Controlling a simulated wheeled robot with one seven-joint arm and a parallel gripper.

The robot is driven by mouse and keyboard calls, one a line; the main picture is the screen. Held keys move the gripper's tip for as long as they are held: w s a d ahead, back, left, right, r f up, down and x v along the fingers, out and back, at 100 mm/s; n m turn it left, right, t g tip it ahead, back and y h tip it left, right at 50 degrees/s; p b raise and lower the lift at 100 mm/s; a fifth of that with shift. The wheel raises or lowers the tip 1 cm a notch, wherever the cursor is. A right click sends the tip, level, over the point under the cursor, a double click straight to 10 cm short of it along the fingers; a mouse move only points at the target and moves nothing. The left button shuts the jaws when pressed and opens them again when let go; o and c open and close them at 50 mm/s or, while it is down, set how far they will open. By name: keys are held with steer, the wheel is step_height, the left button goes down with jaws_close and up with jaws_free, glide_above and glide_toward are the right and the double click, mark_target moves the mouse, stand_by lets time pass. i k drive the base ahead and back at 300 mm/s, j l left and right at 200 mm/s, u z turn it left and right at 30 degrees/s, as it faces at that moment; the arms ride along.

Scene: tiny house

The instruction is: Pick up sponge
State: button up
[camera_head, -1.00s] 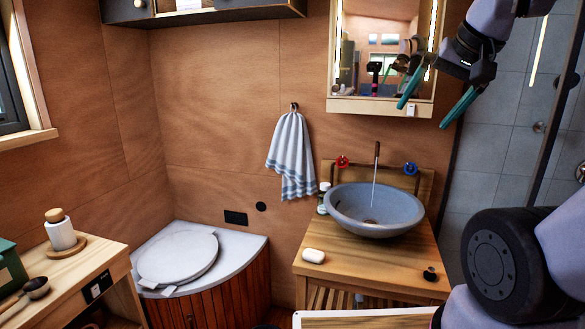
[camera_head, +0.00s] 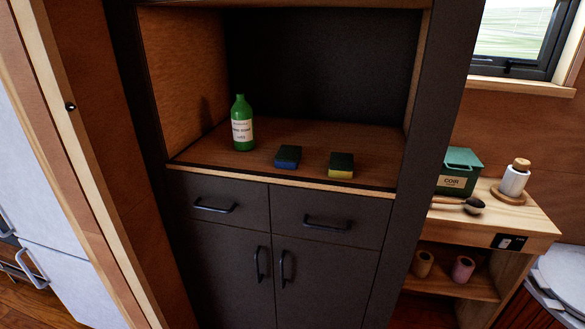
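Two sponges lie on the wooden shelf (camera_head: 200,154) of a dark cabinet niche. One sponge (camera_head: 288,157) is dark on top with a blue lower layer. The other sponge (camera_head: 341,165) stands to its right, dark on top with a yellow lower layer. They lie apart from each other, near the shelf's front edge. My gripper is not in the head view now.
A green bottle (camera_head: 242,124) stands left of the sponges. Drawers and doors with handles (camera_head: 214,206) are below the shelf. At right, a wooden side table (camera_head: 525,221) holds a green box (camera_head: 460,171), a white jar (camera_head: 514,178) and a dark spoon (camera_head: 458,205).

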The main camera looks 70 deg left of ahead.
mark_target(341, 166)
steer(key=u, duration=2.5)
steer(key=z, duration=3.25)
steer(key=u, duration=2.75)
